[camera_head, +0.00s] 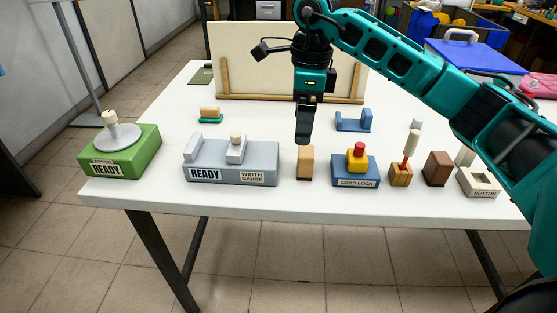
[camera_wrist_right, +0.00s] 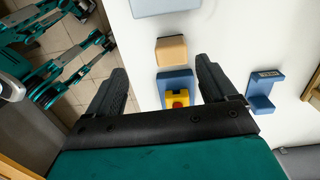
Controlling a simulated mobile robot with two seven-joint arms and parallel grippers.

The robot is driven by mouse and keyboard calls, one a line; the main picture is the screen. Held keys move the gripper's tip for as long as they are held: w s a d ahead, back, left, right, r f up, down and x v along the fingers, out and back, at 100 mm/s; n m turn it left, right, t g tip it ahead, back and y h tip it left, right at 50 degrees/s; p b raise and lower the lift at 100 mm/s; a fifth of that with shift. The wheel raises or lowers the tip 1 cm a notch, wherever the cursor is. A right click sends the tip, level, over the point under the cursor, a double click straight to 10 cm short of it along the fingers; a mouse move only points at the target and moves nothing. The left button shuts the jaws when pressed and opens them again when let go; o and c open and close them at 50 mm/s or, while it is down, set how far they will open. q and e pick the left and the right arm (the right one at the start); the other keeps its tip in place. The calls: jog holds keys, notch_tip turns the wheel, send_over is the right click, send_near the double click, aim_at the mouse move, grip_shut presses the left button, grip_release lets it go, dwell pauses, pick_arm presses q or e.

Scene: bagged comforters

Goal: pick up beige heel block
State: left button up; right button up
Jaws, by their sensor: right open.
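The beige heel block (camera_head: 305,163) stands upright near the front of the white table, between the grey width gauge and the blue cord lock stand. In the right wrist view the beige block (camera_wrist_right: 171,50) lies ahead, between the lines of the two fingers. My right gripper (camera_head: 303,138) points down just above and behind the block in the head view, apart from it. The right wrist view shows its jaws (camera_wrist_right: 162,75) spread wide and empty. My left gripper is not seen in the head view.
The grey width gauge (camera_head: 230,175) is left of the block. The blue cord lock stand (camera_head: 343,180), with its yellow and red piece, is close on the right. A blue bracket (camera_head: 352,125) and a tan-framed board (camera_head: 260,55) are behind. The green stand (camera_head: 135,160) is far left.

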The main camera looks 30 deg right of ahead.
aim_at(305, 162)
jog(key=shift+w+d+r+h, duration=0.15)
jog(key=shift+d+r+h, duration=0.25)
jog(key=shift+d, duration=0.2)
jog(key=shift+d+f, duration=0.15)
jog(key=shift+f, duration=0.2)
notch_tip(305, 162, down, 12)
jog(key=shift+b, duration=0.45)
jog(key=c, duration=1.1)
